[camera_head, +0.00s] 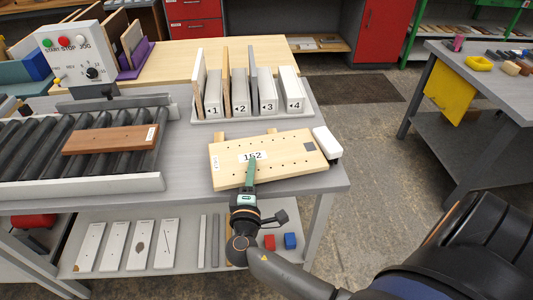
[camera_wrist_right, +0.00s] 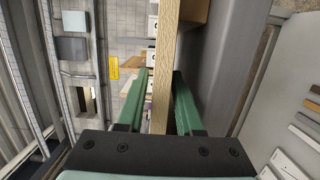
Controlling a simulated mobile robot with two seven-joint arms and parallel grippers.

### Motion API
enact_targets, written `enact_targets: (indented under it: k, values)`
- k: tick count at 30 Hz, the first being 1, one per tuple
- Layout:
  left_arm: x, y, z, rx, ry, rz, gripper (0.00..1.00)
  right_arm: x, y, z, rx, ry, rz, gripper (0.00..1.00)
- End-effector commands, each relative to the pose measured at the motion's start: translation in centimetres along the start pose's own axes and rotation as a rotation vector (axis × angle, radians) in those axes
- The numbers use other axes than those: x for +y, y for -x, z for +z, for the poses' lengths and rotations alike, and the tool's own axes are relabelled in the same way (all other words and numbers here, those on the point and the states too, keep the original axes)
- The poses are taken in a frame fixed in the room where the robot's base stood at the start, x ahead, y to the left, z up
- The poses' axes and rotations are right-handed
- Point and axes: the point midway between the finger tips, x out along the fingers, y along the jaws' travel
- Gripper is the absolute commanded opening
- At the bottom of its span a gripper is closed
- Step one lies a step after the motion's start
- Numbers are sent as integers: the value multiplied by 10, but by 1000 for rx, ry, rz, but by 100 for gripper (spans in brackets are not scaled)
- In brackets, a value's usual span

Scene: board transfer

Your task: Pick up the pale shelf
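The pale shelf (camera_head: 285,158) is a light wooden board with rows of small holes, a "152" label and a dark square patch. It lies at the front right of the grey worktable in the head view. My right gripper (camera_head: 251,172) reaches its front edge from below. In the right wrist view the shelf (camera_wrist_right: 164,80) shows edge-on between the green fingers of the gripper (camera_wrist_right: 162,75). The fingers straddle it, with narrow gaps beside the board, so they look open around it. My left gripper is not in view.
A white block (camera_head: 327,142) stands at the shelf's right end. A rack (camera_head: 305,112) with numbered slots is behind it. A roller conveyor (camera_head: 80,188) with a brown board (camera_head: 110,139) lies to the left. A lower shelf (camera_head: 187,262) holds several pieces.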

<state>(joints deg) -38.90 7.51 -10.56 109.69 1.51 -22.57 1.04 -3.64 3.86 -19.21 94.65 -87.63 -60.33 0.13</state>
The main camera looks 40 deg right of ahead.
Motion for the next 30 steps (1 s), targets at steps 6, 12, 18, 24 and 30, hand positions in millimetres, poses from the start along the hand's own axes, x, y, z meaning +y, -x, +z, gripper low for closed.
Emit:
enact_targets:
  k: [6,12,18,24,30]
  values:
    - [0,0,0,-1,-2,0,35,0,0,0,0,0,-1,16]
    - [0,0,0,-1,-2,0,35,0,0,0,0,0,0,0]
    - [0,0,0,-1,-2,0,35,0,0,0,-1,0,0,0]
    - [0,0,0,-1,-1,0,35,2,-1,0,-1,0,6,0]
    - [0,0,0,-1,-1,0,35,4,-1,0,-1,0,5,0]
